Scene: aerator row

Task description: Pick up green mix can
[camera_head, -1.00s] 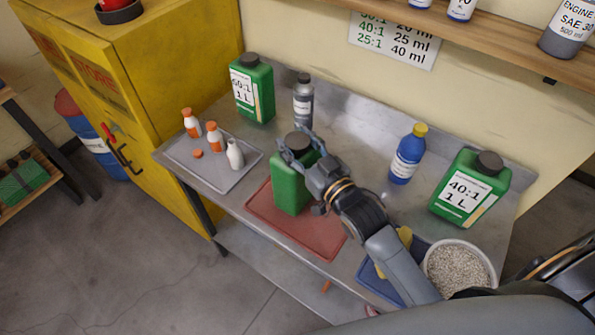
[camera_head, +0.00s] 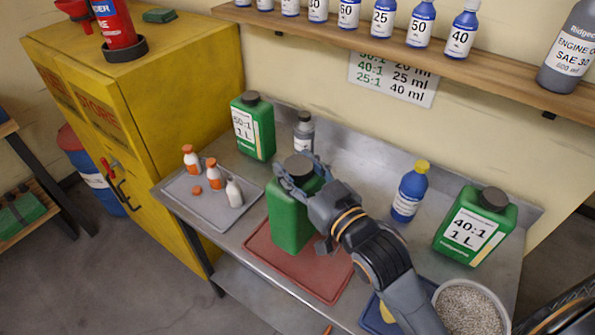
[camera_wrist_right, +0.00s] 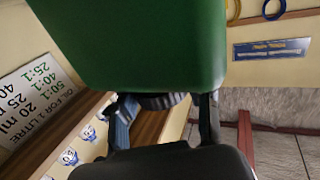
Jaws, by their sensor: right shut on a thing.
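A green can (camera_head: 289,222) with a dark cap stands upright over the red mat (camera_head: 318,277) in the middle of the bench. My right gripper (camera_head: 300,178) is shut on its top, around the cap. The side of the can facing me shows no label. I cannot tell whether its base touches the mat. In the right wrist view the green can (camera_wrist_right: 140,45) fills the upper part, with the fingers (camera_wrist_right: 165,112) on either side of its dark cap. Two other green cans, labelled 50:1 (camera_head: 262,130) and 40:1 (camera_head: 474,228), stand on the bench. My left gripper is not in view.
A grey tray (camera_head: 205,212) with small bottles lies left. A grey bottle (camera_head: 304,132) stands behind the held can, and a blue bottle (camera_head: 410,192) to its right. A bowl of granules (camera_head: 468,310) is at front right. A shelf of bottles (camera_head: 430,52) runs above.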

